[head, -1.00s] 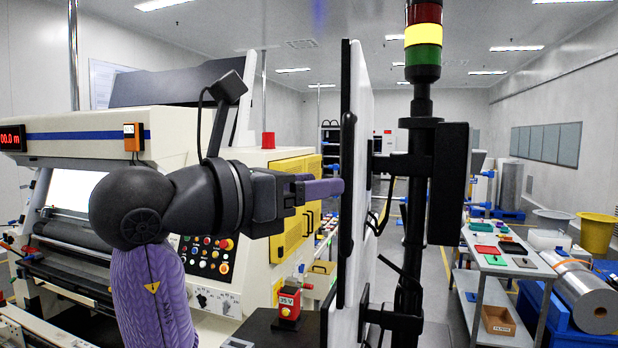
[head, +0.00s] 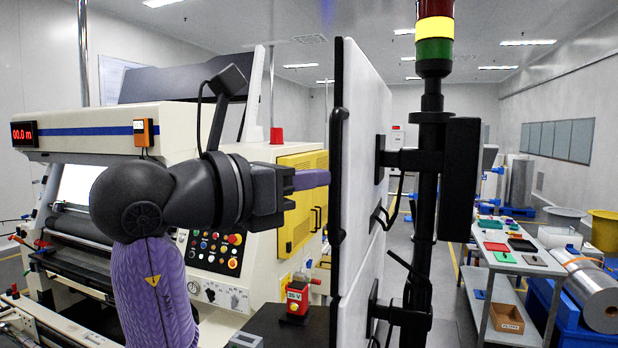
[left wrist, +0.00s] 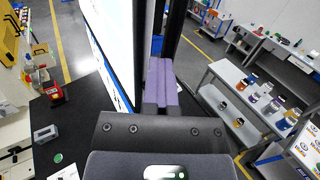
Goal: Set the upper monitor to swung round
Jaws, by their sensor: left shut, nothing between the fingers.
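The upper monitor (head: 363,120) is on the dark pole at centre right of the head view. It is seen steeply from the side, with its white back turned toward the pole. My left gripper (head: 318,179) has its purple fingers together with nothing between them. The fingers are at the monitor's dark near edge, on the side away from the pole. In the left wrist view, the shut fingers (left wrist: 162,85) point forward beside the bright panel of a monitor (left wrist: 112,45). I cannot tell whether they touch it. My right gripper is not in view.
A lower monitor (head: 356,285) is on the same pole (head: 425,200). A signal tower (head: 434,45) tops the pole. A large machine (head: 90,140) is behind my left arm. A red block-like device (head: 297,298) is on the dark table. A cart (head: 510,262) is at right.

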